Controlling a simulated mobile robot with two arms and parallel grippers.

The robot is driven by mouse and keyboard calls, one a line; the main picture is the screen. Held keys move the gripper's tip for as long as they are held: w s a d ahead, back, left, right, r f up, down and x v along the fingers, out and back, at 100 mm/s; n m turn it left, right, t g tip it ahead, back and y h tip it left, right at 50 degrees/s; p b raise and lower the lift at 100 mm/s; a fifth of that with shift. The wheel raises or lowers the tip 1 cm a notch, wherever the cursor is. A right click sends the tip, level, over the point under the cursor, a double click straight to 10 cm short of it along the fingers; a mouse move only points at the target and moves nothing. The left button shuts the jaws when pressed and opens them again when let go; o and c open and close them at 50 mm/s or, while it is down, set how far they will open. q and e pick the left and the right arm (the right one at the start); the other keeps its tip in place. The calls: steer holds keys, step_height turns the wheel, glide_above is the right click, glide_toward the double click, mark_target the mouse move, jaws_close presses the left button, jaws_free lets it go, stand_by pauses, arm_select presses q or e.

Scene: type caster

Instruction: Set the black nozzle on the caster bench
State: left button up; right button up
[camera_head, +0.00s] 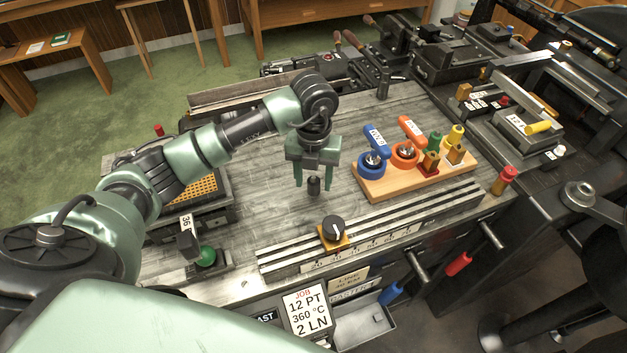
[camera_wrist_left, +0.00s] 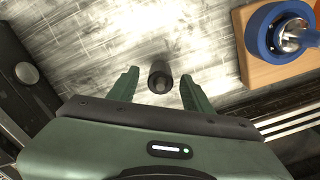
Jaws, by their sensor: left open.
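The black nozzle (camera_head: 314,186) is a small dark cylinder standing upright on the grey bench top (camera_head: 250,190). In the left wrist view the nozzle (camera_wrist_left: 160,78) shows between the two green fingers, apart from both. My left gripper (camera_head: 313,180) is open, with its fingers pointing down around or just above the nozzle; I cannot tell their exact height over the bench. In the left wrist view the left gripper (camera_wrist_left: 160,85) holds nothing. My right gripper is in neither view.
A wooden block (camera_head: 375,188) with blue, orange, green and yellow parts stands right of the nozzle. A slotted rail (camera_head: 400,212) with a black knob (camera_head: 333,229) runs along the front. A green button (camera_head: 206,255) sits front left. Bare bench surrounds the nozzle.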

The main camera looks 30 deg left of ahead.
mark_target(314, 180)
arm_select(q)
step_height(314, 180, up, 11)
steer(key=b, duration=0.1)
steer(key=shift+b, duration=0.4)
